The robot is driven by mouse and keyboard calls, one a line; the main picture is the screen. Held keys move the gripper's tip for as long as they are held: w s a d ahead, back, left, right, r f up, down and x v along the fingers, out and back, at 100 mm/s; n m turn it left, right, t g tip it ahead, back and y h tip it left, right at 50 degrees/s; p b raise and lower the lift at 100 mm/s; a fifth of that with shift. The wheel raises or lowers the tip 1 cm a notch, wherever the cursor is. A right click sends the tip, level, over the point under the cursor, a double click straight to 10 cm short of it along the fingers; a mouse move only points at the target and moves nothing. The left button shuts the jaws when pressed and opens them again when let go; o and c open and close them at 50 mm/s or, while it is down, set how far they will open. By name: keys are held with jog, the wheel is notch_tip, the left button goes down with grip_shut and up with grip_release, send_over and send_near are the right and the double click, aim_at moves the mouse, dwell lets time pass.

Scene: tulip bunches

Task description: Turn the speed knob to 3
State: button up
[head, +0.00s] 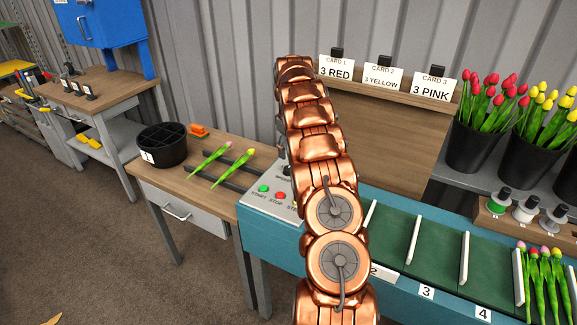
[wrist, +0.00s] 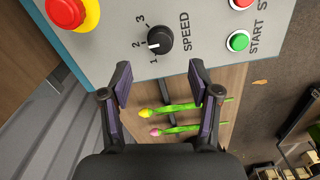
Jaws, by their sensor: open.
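The black speed knob (wrist: 160,40) is on the grey control panel (wrist: 205,50), with marks 1, 2, 3 and the word SPEED around it. Its white pointer appears to face the 2. My gripper (wrist: 159,76) is open and empty, its two fingers apart, just below the knob in the wrist picture and not touching it.
A red stop button on a yellow base (wrist: 68,12) and a green START button (wrist: 238,41) flank the knob. Two tulips (head: 232,167) lie on the wooden table beside a black bucket (head: 163,147). The green conveyor (head: 437,258) runs right of my arm.

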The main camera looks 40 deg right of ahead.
aim_at(288, 168)
jog(key=shift+f+p, duration=1.4)
jog(key=shift+f, duration=2.4)
jog(key=shift+c, duration=0.3)
jog(key=c, duration=1.1)
